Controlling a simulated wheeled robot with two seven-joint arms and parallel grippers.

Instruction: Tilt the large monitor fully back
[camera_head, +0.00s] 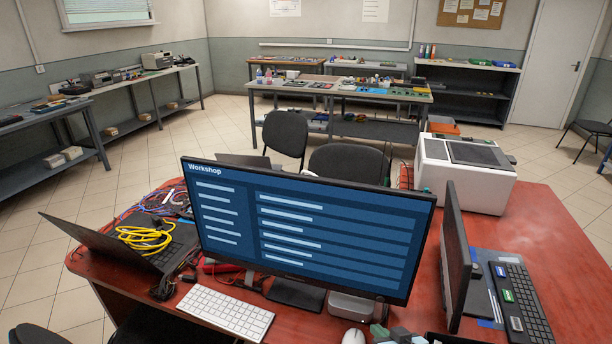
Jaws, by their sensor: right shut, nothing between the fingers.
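The large monitor (305,228) stands on the red desk in the middle of the view. Its lit blue screen reads "Workshop" and faces me. Its foot (296,294) shows below the screen. The exact tilt angle is hard to tell from this view. My left gripper is not in view.
A second, thinner monitor (454,255) stands to the right, close to the large one. A white keyboard (226,312) and white mouse (353,337) lie in front. A laptop (120,243) with yellow cable (146,238) is left. A white printer-like box (462,174) stands behind right.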

